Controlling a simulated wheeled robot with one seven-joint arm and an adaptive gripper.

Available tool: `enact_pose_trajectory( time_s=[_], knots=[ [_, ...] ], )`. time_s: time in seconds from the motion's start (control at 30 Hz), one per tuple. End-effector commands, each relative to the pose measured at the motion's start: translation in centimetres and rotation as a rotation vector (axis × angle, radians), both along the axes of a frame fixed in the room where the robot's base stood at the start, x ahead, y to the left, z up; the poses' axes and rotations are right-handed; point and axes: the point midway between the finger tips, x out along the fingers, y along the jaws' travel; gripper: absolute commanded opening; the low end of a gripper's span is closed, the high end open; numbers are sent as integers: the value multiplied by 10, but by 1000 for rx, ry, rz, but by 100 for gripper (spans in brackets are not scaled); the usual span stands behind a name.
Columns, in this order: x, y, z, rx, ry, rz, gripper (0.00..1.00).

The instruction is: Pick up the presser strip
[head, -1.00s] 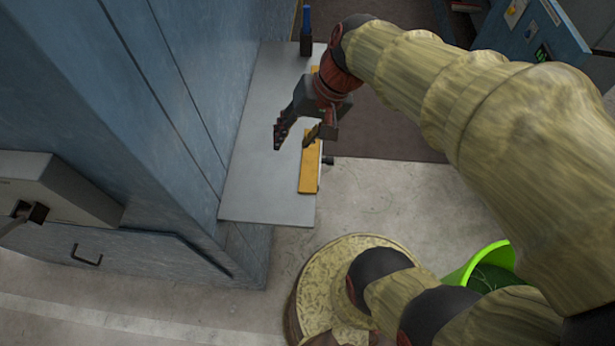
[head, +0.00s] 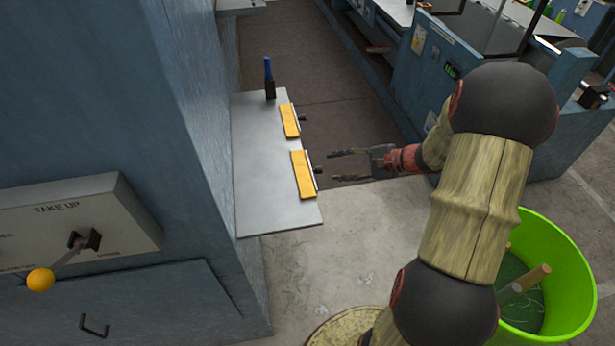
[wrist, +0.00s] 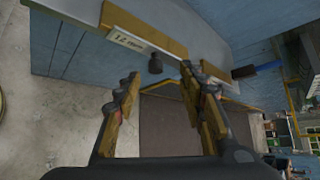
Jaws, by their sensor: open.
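Two yellow strips lie on the grey shelf along its right edge, each with a dark knob on its outer side. The nearer strip (head: 303,174) is at the middle of the shelf, and the farther strip (head: 289,120) is behind it. In the wrist view the nearer strip (wrist: 140,32) carries a label reading "12 mm", and its dark knob (wrist: 155,64) sticks out toward my gripper. The other strip (wrist: 190,72) shows partly behind a finger. My gripper (head: 338,166) is open and empty, right of the shelf, its fingers pointing at the nearer strip's knob without touching it.
The grey shelf (head: 262,205) adjoins a blue machine cabinet (head: 110,90). A lever box marked "TAKE UP" (head: 70,225) is at left. A green bin (head: 565,265) stands at lower right. Floor beside the shelf is clear.

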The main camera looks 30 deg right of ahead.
Motion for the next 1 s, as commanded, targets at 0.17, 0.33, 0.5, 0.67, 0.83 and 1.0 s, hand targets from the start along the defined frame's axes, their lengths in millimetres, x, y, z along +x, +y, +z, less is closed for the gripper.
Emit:
enact_pose_trajectory(
  time_s=[0.17,0.33,0.5,0.67,0.83,1.0],
  knots=[
    [8,8,-9,-1,1,2,40],
    [19,18,-26,1,3,4,40],
    [33,29,-37,-2,1,3,40],
    [36,30,-37,-2,1,2,40],
    [35,30,-37,-2,1,2,36],
    [35,30,-37,-2,1,2,26]
  ],
)
